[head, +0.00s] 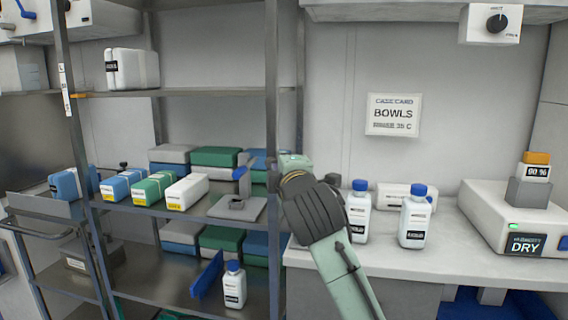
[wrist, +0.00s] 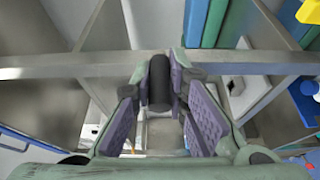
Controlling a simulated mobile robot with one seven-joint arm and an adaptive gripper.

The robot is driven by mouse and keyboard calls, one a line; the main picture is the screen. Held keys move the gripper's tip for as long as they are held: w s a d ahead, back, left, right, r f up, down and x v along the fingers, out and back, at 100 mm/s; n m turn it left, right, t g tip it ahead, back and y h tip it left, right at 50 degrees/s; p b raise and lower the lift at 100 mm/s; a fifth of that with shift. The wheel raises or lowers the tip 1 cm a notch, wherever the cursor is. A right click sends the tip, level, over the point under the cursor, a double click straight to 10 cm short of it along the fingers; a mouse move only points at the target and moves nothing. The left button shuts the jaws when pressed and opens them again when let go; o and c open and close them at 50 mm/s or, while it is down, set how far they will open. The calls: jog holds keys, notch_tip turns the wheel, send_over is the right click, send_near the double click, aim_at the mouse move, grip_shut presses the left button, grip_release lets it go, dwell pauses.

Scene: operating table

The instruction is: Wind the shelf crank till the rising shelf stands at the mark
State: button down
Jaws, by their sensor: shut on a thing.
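My gripper (head: 258,163) is at the right post of the shelf rack, partly hidden by my own arm. In the wrist view its purple pads (wrist: 160,85) are shut around a black upright cylinder, the crank handle (wrist: 158,88). The rest of the crank cannot be made out clearly. The upper shelf (head: 205,92), seemingly the rising one, bears a white box (head: 131,69). An orange pointer (head: 81,95) sits at its left front end, beside a white scale strip (head: 65,88) on the left post. The pointer is near the strip's lower half; the exact mark is too small to read.
The middle shelf holds several wrapped packs (head: 186,192) and a grey plate (head: 237,207) close to my gripper. White bottles (head: 413,222) with blue caps stand on the counter (head: 460,250) at the right. The rack's right post (head: 271,110) stands close to my gripper.

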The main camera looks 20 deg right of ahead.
jog(key=c, duration=1.6)
grip_release()
jog(key=v, duration=1.2)
